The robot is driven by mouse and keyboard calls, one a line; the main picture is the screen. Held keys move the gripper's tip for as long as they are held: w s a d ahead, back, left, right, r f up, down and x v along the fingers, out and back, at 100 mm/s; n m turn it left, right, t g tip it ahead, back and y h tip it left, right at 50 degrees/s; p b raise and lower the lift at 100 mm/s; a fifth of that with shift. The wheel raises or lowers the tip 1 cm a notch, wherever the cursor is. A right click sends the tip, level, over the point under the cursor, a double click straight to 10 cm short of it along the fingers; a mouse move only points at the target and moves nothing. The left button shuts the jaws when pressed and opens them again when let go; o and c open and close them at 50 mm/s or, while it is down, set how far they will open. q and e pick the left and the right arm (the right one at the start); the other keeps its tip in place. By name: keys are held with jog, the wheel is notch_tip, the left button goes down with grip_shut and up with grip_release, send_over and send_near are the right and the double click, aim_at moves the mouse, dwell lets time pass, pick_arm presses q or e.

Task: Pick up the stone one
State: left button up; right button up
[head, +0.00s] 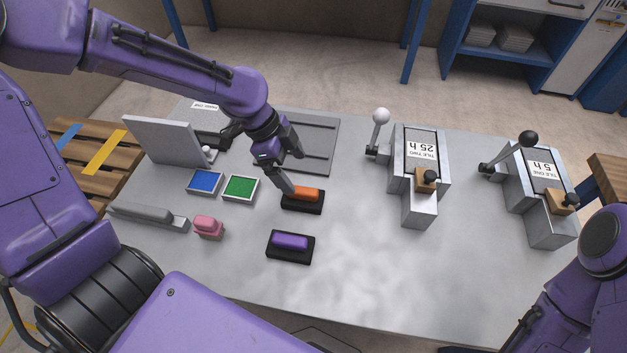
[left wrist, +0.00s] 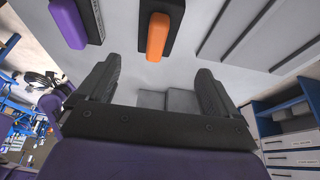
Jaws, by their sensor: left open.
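No thing in view is clearly marked as stone one. An orange block (head: 305,194) sits on a black base (head: 303,208) in the middle of the table; it also shows at the top of the left wrist view (left wrist: 157,36). A purple block (head: 290,242) on a black base is nearer to me. My left gripper (head: 291,166) is open and empty, just behind and above the orange block. My right gripper is out of view.
A blue tray (head: 205,181) and a green tray (head: 240,188) lie left of the orange block. An upright grey panel (head: 160,142) stands behind them. Two lever machines, tile two (head: 421,150) and tile one (head: 542,171), stand right. The table's (head: 370,260) front middle is clear.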

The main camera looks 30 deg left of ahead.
aim_at(302, 189)
pick_arm(q)
jog(key=x, duration=1)
jog(key=shift+s+a, duration=0.15)
jog(key=shift+s, duration=0.3)
jog(key=c, duration=1.4)
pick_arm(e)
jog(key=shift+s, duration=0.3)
pick_arm(q)
jog(key=shift+o, duration=0.2)
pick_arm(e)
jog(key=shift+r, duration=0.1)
